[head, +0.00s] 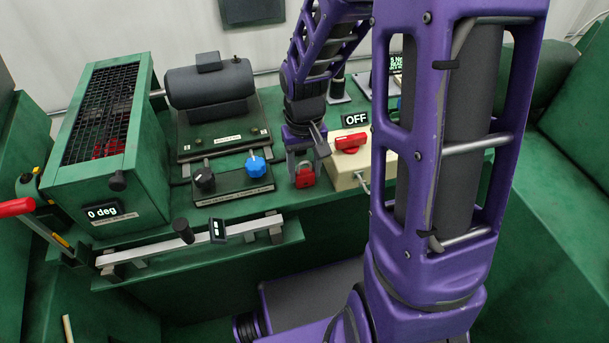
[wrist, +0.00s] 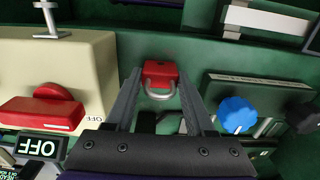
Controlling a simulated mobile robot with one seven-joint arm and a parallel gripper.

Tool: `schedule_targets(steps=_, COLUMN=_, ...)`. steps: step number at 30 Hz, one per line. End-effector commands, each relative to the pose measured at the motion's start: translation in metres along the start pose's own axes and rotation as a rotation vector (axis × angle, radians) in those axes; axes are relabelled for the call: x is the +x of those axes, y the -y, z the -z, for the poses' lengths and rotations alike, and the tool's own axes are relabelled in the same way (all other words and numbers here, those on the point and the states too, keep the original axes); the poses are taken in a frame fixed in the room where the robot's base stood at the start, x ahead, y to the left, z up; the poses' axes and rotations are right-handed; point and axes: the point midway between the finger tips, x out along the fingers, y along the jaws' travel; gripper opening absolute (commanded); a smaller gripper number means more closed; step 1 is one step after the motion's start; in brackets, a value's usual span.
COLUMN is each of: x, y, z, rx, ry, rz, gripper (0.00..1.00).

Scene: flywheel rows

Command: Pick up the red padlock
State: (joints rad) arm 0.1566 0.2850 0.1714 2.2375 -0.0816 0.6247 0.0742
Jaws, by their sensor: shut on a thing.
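The red padlock (head: 305,178) is at the front edge of the green bench, left of the cream switch box. Its silver shackle shows in the wrist view, below the red body (wrist: 162,72) and toward the gripper's palm. My gripper (head: 302,168) reaches down from above and is shut on the padlock, with a finger on either side. In the wrist view the padlock sits between the fingertips (wrist: 159,78). I cannot tell from these views whether the padlock touches the bench.
The cream box (head: 345,175) with a red switch (head: 350,142) and an OFF sign stands close on the right. A blue knob (head: 256,165) and a black knob (head: 204,179) are on the left. A sliding bar (head: 200,240) runs along the front. A motor (head: 209,85) stands behind.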

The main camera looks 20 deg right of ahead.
Motion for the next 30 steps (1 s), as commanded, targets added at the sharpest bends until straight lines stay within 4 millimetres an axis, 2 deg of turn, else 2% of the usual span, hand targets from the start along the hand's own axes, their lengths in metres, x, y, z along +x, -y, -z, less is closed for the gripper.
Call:
schedule_targets(steps=5, x=-0.001, y=0.000, z=0.000, rx=0.000, ry=-0.001, rz=0.000, gripper=0.00)
schedule_targets(steps=8, x=-0.009, y=0.000, z=0.001, rx=0.000, ry=-0.002, rz=-0.001, gripper=0.00)
schedule_targets(steps=18, x=-0.075, y=0.000, z=0.001, rx=0.001, ry=-0.005, rz=-0.001, gripper=0.00)
schedule_targets(steps=22, x=-0.092, y=0.000, z=0.001, rx=-0.001, ry=-0.004, rz=-0.001, gripper=0.00)
schedule_targets(steps=30, x=-0.101, y=0.000, z=0.000, rx=-0.001, ry=0.000, rz=0.000, gripper=0.00)
